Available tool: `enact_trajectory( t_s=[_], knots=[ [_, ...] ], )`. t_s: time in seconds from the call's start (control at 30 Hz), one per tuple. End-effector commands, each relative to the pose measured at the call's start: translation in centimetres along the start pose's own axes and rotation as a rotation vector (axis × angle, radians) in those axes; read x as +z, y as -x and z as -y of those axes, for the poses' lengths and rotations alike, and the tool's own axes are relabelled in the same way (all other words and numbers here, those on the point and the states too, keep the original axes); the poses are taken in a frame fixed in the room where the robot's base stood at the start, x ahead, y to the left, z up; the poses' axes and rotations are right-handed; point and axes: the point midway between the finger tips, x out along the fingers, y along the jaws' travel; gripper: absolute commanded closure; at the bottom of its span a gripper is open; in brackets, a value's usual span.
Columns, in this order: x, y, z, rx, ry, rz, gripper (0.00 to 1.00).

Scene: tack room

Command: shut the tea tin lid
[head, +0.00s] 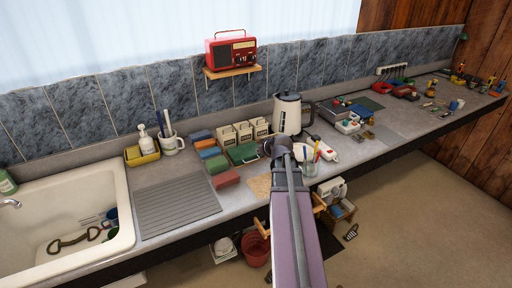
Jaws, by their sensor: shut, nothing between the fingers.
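A low green box (243,153) sits on the counter just left of my gripper. It may be the tea tin, but it is too small here to tell how its lid stands. Cream canisters (228,137) with dark labels stand in a row right behind it. My gripper (269,148) is at the far end of my purple arm, over the counter, right of the green box and in front of the kettle. It is shut and empty. Its fingers are small and dark, and I cannot tell whether they touch anything.
A white kettle (288,114) stands just behind my gripper. A glass with pens (312,165) is close on the right. Coloured boxes (208,152) and a red block (226,179) lie left. The ribbed drainboard (178,206) beside the sink (75,218) is clear.

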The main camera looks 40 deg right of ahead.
Motion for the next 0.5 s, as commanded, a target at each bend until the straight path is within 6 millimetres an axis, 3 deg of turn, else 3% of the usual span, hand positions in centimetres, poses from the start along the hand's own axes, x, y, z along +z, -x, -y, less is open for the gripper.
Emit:
enact_trajectory(
  t_s=[0.03,0.2,0.5],
  knots=[
    [-0.1,1.3,0.1,0.001,-0.001,0.0,1.0],
    [0.1,3.4,0.1,0.001,0.0,0.0,1.0],
    [0.4,5.2,0.1,-0.001,0.0,0.0,1.0]
  ],
)
